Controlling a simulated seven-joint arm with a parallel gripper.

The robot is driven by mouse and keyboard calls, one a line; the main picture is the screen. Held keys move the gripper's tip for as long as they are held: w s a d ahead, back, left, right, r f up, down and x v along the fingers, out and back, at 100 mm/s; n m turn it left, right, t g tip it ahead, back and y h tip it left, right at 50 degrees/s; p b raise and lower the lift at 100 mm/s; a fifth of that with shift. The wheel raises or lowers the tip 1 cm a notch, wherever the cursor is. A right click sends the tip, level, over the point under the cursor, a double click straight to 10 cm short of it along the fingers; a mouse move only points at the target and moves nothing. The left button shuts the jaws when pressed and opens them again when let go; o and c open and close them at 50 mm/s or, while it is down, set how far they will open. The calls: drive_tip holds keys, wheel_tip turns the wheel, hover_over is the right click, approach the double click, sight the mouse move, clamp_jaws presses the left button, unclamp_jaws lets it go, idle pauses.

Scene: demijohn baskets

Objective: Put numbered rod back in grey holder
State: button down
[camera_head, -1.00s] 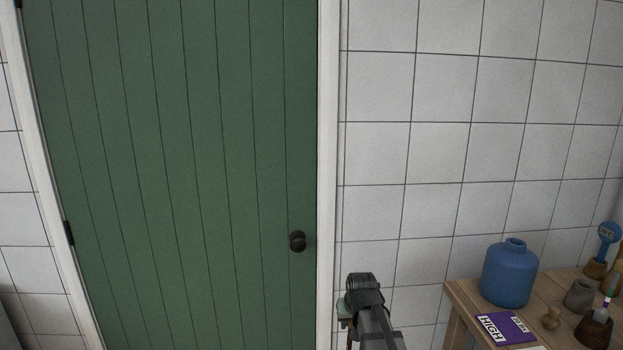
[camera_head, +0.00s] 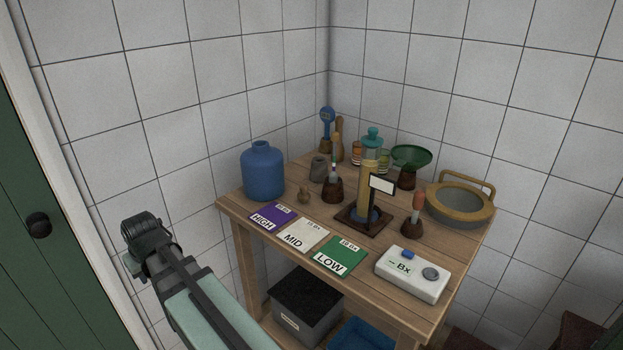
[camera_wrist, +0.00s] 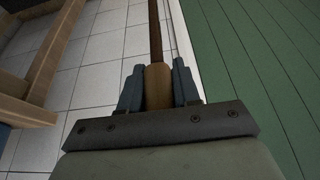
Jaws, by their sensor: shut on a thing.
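In the wrist view my gripper (camera_wrist: 157,76) is shut on a rod with a tan, wood-coloured grip (camera_wrist: 158,90) and a thinner brown shaft (camera_wrist: 155,32) running away from the jaws. No numbers can be read on it, and its far end is out of frame. In the head view my arm is at the lower left, left of the table and apart from it; the jaws and rod are hidden there. A small grey pot (camera_head: 318,169), which looks like the grey holder, stands on the table behind the brown holder. It appears empty.
The wooden table (camera_head: 231,201) stands in the tiled corner. A blue jug (camera_head: 262,172), purple, white and green cards, a white Bx device (camera_head: 409,277), a brown holder with a thin stick (camera_head: 333,187) and a wooden column crowd around the pot. A green door (camera_head: 30,270) is left.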

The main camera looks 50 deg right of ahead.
drive_tip(key=w+d+r, duration=0.2)
drive_tip(key=d+r, duration=0.7)
drive_tip(key=d, duration=0.3)
drive_tip(key=s+d+r, duration=0.6)
drive_tip(key=d+r, duration=0.3)
drive_tip(key=d, duration=0.4)
drive_tip(key=s+d+r, duration=0.6)
drive_tip(key=d+r, duration=0.4)
drive_tip(key=d, duration=0.3)
drive_tip(key=w+d+r, duration=0.2)
drive_tip(key=w+d, duration=0.1)
drive_tip(key=d, duration=0.7)
drive_tip(key=w+d+r, duration=0.2)
drive_tip(key=w+d, duration=0.1)
drive_tip(key=d, duration=0.7)
drive_tip(key=w+d+r, duration=0.2)
drive_tip(key=w+d, duration=0.2)
drive_tip(key=d, duration=0.6)
wheel_tip(320, 180, down, 10)
drive_tip(key=shift+s, duration=0.2)
drive_tip(key=shift+a+f, duration=0.1)
drive_tip(key=shift+f, duration=0.05)
drive_tip(key=c, duration=0.8)
unclamp_jaws()
